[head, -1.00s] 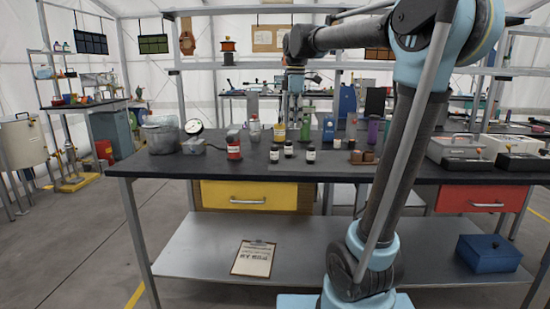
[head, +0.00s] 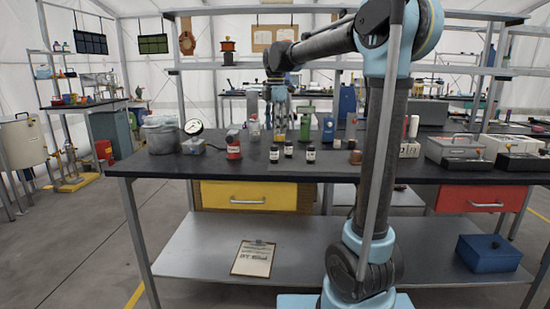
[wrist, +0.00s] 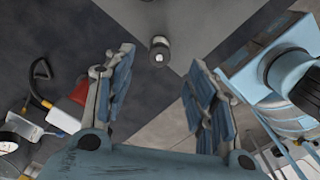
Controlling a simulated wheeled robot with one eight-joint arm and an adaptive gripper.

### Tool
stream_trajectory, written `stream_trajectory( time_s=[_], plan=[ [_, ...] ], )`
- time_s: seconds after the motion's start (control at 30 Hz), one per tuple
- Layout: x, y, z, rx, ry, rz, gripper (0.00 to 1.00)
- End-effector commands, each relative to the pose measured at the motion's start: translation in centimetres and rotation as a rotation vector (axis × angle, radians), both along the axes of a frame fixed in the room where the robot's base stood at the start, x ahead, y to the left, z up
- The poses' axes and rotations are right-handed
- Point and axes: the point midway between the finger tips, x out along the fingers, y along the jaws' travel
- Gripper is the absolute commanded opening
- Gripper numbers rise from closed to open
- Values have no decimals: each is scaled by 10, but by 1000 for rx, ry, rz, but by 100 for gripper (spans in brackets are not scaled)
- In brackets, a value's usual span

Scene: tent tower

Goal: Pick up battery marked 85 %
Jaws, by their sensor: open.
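I cannot read an 85 % mark on anything, so I cannot tell which object is the battery. In the head view, small dark labelled cylinders stand on the black bench: a left one (head: 274,155), a middle one (head: 289,150) and a right one (head: 311,155). A red labelled container (head: 233,149) is left of them. My gripper (head: 279,116) points down over the bench behind the dark cylinders. In the wrist view its fingers (wrist: 160,76) are spread and empty. A small grey cylinder (wrist: 159,50) shows beyond the gap between the fingertips.
A round gauge (head: 193,127) and a grey container (head: 161,135) stand at the bench's left. A green bottle (head: 307,120) and a blue bottle (head: 328,129) are right of my gripper. Grey boxes (head: 458,148) fill the right side. The front left of the bench is clear.

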Motion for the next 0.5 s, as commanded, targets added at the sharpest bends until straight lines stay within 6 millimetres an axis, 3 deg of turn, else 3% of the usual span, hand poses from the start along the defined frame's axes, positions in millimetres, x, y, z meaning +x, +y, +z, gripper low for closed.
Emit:
stream_trajectory(
  time_s=[0.13,0.5],
  plan=[
    [0,0,-23,0,0,0,51],
    [-1,3,-51,0,0,0,51]
  ],
)
